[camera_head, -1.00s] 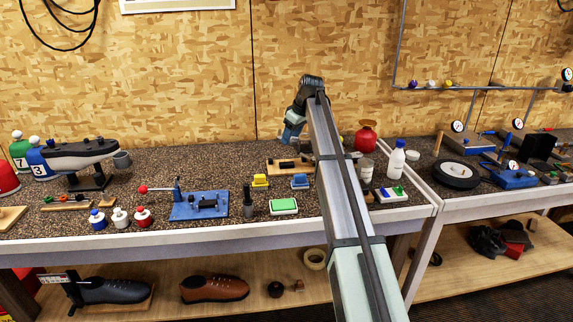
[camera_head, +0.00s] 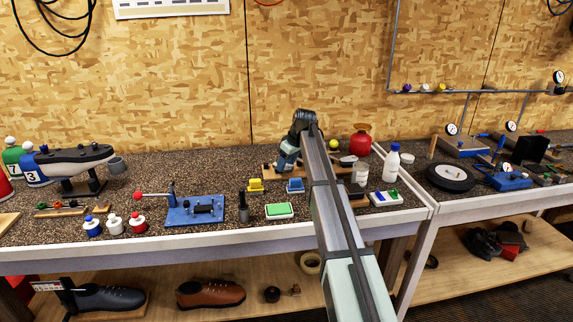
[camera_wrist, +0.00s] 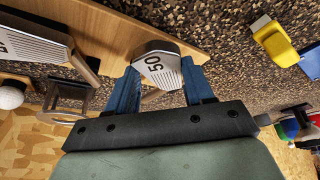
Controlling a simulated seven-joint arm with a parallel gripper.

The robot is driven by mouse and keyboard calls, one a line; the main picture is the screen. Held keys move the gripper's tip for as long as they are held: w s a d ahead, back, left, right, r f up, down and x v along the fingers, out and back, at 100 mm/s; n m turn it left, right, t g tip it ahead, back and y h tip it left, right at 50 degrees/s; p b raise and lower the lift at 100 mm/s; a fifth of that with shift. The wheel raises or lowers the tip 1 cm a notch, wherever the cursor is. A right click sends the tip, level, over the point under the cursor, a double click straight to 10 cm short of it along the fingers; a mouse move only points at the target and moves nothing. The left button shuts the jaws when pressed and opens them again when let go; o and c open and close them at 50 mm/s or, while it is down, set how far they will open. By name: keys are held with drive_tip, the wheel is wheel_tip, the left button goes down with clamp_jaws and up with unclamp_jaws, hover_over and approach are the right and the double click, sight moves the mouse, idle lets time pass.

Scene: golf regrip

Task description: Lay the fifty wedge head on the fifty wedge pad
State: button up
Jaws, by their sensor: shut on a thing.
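The fifty wedge head (camera_wrist: 158,64) is a grey metal head with a grooved face marked 50. In the wrist view it is between the blue fingers of my gripper (camera_wrist: 160,72), which is shut on it. A pale wooden board (camera_wrist: 105,27) lies beneath or just beyond it; I cannot tell whether the head touches the board. In the head view my gripper (camera_head: 284,163) is low over the wooden board (camera_head: 269,169) at the back of the bench, and the head is too small to make out. I cannot single out the fifty wedge pad.
Another grooved head (camera_wrist: 32,44) sits at the left in the wrist view. A yellow block-like item (camera_head: 255,187) and a blue one (camera_head: 295,186) stand in front of the board. A red container (camera_head: 360,142) and white bottle (camera_head: 391,164) stand to the right.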

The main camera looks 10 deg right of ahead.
drive_tip(key=shift+f, duration=0.2)
drive_tip(key=shift+f, duration=0.1)
drive_tip(key=o, duration=1)
drive_tip(key=shift+o, duration=0.2)
drive_tip(key=v, duration=1.2)
